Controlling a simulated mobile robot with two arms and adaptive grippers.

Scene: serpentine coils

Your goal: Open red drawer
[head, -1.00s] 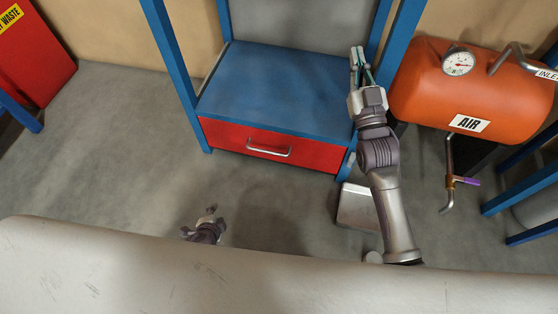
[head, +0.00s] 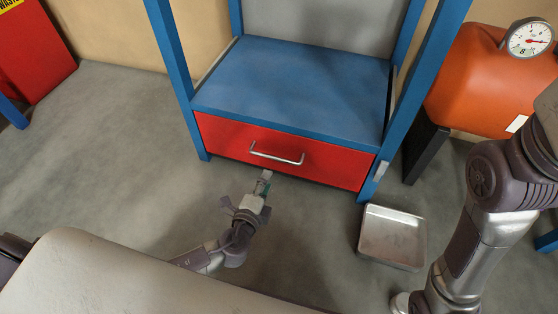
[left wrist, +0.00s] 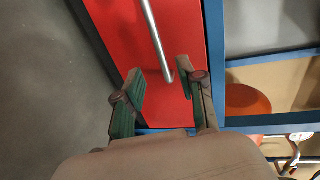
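The red drawer (head: 330,165) sits shut under the blue shelf, with a silver bar handle (head: 277,158) on its front. My left gripper (head: 265,178) is just below and in front of the handle in the head view. In the left wrist view, the gripper (left wrist: 160,88) is open, its two fingers apart with the end of the handle (left wrist: 158,45) showing between and beyond them. The red drawer front (left wrist: 115,25) fills the middle of that view. I cannot tell whether a finger touches the handle. My right arm shows at the right of the head view, but its gripper is out of frame.
The blue shelf (head: 290,85) has a bare top and blue posts. A metal tray (head: 392,237) lies on the floor to the right of the drawer. An orange air tank (head: 480,85) with a gauge (head: 530,38) stands at the right. The floor left of the drawer is clear.

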